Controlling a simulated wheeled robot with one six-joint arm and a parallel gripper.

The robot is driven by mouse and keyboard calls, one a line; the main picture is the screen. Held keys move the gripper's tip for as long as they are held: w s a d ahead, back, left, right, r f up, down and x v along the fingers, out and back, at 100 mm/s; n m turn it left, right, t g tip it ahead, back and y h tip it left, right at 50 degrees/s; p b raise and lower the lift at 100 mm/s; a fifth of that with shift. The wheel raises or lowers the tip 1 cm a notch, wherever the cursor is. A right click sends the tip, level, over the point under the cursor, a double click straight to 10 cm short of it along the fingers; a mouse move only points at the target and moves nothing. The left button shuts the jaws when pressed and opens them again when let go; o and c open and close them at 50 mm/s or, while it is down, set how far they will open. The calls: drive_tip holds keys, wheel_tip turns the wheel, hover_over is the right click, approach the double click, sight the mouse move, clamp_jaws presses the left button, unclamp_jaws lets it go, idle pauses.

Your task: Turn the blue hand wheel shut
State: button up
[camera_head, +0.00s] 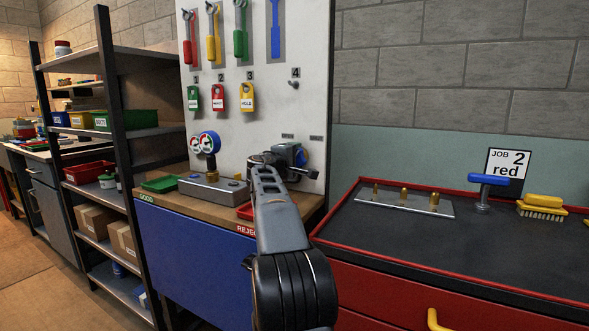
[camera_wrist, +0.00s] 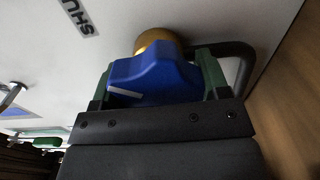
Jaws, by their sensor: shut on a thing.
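The blue hand wheel (camera_wrist: 155,78) is a lobed knob with a white pointer mark, seen close up in the wrist view. It sits in front of a round brass fitting (camera_wrist: 158,40) near the white panel. My gripper (camera_wrist: 157,72) has one green-edged finger on each side of the wheel and is shut on it. The white mark is towards the left of the wheel. In the head view my arm reaches to the right part of the bench, and my wrist hides most of the wheel there.
A dark bent pipe (camera_wrist: 240,62) runs close to the right finger. A label reading "SHU" (camera_wrist: 78,16) is partly cut off. A red-rimmed cabinet top (camera_head: 400,245) lies to the right.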

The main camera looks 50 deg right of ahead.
drive_tip(key=m+b, duration=0.3)
drive_tip(key=m, duration=0.1)
drive_tip(key=shift+m, duration=0.4)
drive_tip(key=shift+r, duration=0.15)
drive_tip(key=o, duration=0.9)
drive_tip(key=b+v, duration=0.1)
drive_tip(key=v, duration=1.3)
drive_tip(key=shift+d, duration=0.1)
